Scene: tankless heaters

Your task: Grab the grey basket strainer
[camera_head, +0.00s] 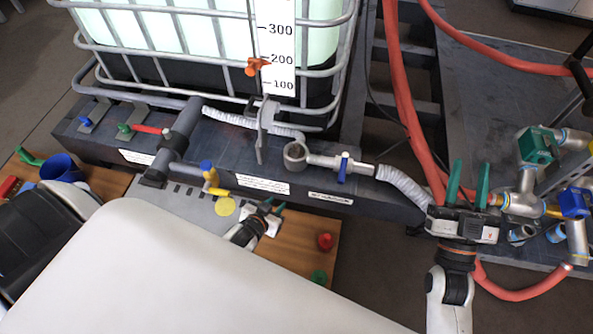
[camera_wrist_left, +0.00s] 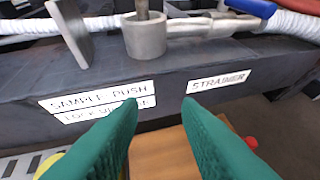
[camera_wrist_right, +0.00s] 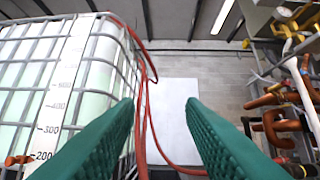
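A grey round cup (camera_head: 295,155) stands open-topped on the dark skid beam, joined to a pipe on its right. In the left wrist view the cup (camera_wrist_left: 146,38) has a thin post rising from it, above a label reading STRAINER (camera_wrist_left: 219,80). I cannot tell the basket strainer apart from this cup. My left gripper (camera_head: 272,206) is open and empty, in front of and below the beam, apart from the cup. My right gripper (camera_head: 468,182) is open and empty, raised at the right with its fingers pointing up.
A caged tank (camera_head: 215,50) stands behind the beam. A blue-handled valve (camera_head: 343,168) sits right of the cup, and an upright grey plate (camera_head: 263,135) on its left. Red hoses (camera_head: 400,90) and pipe fittings (camera_head: 525,185) crowd the right. A wooden board (camera_head: 295,235) lies below my left gripper.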

